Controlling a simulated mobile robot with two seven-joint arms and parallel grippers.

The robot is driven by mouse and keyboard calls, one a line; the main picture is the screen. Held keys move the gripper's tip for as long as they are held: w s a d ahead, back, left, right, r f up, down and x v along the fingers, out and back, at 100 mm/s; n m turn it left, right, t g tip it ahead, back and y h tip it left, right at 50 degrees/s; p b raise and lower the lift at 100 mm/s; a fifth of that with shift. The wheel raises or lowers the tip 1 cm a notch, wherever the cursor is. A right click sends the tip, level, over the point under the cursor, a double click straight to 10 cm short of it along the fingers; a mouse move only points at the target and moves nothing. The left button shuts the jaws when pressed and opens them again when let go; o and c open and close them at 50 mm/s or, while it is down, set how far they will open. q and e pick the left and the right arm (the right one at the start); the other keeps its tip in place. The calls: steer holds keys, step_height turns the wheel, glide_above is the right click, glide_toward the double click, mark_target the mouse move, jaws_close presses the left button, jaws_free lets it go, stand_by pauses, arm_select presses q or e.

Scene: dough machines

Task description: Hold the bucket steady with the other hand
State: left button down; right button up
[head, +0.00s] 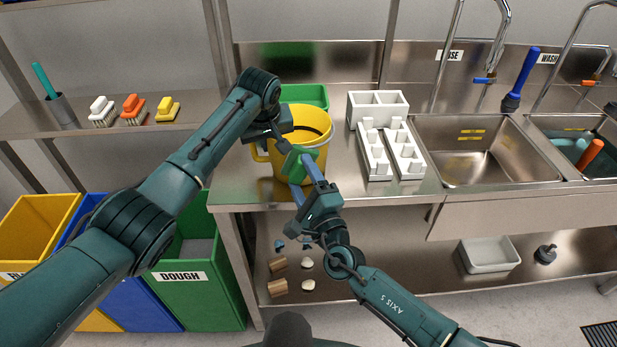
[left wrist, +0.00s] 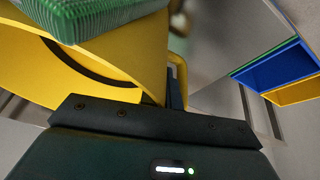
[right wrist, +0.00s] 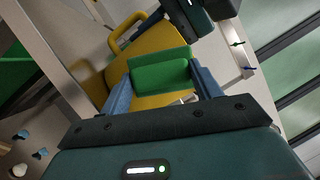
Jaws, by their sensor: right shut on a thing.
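The yellow bucket (head: 318,141) stands upright on the steel counter near its left end. My left gripper (head: 282,143) is at the bucket's left rim. The left wrist view shows the bucket's yellow wall (left wrist: 120,62) close up, with its handle beside a dark finger; whether the fingers are closed on the rim is hidden. My right gripper (head: 306,170) is shut on a green brush (head: 294,160), in front of the bucket. The brush also shows between blue fingers in the right wrist view (right wrist: 160,76), against the bucket's side; I cannot tell whether it touches.
A green tray (head: 305,95) stands behind the bucket. White racks (head: 376,150) stand to its right, then a sink (head: 480,150). White, orange and yellow brushes (head: 134,108) lie on the left shelf. Bins, including a green one (head: 200,290), stand below left.

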mark_target(290, 183)
arm_select(q)
steer(key=shift+d, duration=0.1)
arm_select(e)
steer(key=shift+a, duration=1.2)
steer(key=shift+d+f, duration=0.1)
steer(key=shift+f, duration=1.05)
steer(key=shift+w+d, duration=0.15)
steer(key=shift+d, duration=0.95)
steer(key=shift+a, duration=1.15)
steer(key=shift+d, duration=1.15)
